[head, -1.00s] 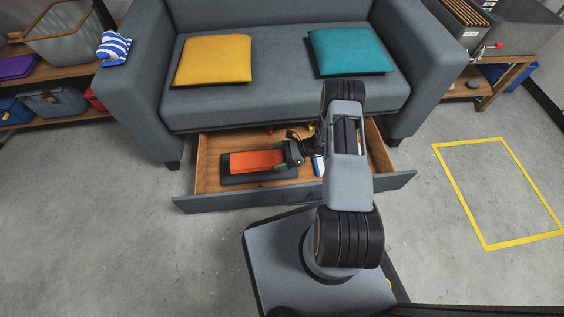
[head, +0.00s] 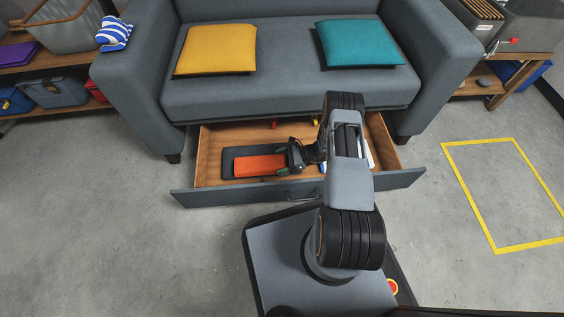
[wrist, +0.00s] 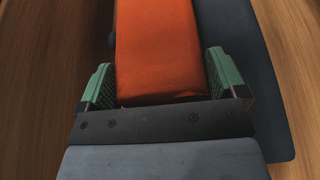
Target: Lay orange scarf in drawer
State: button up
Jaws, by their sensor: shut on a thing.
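The orange scarf (head: 259,166) is a flat folded strip, and it fills the middle of the wrist view (wrist: 158,45). My gripper (head: 292,157) is at the scarf's right end in the head view. In the wrist view its green fingers (wrist: 166,84) stand on either side of the scarf's near end, shut on it. The scarf is inside or just over the open wooden drawer (head: 209,150) under the sofa, above a dark flat item (head: 232,155). I cannot tell whether the scarf touches that item.
The grey sofa (head: 285,90) stands behind the drawer, with a yellow cushion (head: 216,49) and a teal cushion (head: 358,42). A striped cloth (head: 114,33) lies on its left arm. Small red and yellow things (head: 279,122) lie at the drawer's back. A white-and-blue item (head: 370,158) is partly hidden by my arm.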

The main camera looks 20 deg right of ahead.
jog(key=o, duration=0.7)
jog(key=shift+r, duration=0.1)
jog(key=p+v, duration=0.3)
jog(key=v, duration=0.8)
jog(key=a+r+n+g+h, duration=0.25)
jog(key=r+n, duration=0.25)
jog(key=r, duration=0.6)
jog(key=a+r+n+g+h, duration=0.25)
jog(key=r+n, duration=0.25)
jog(key=r, duration=0.6)
jog(key=s+a+r+n+t+h, duration=0.2)
jog(key=s+r+n+h, duration=0.2)
jog(key=s+r, duration=0.3)
jog(key=s+a+r+n+t+h, duration=0.2)
jog(key=s+r+n, duration=0.4)
jog(key=r, duration=0.3)
jog(key=shift+s+r+t+h, duration=0.2)
jog(key=shift+s+t+h, duration=0.5)
jog(key=shift+h, duration=0.4)
jog(key=shift+a, duration=0.15)
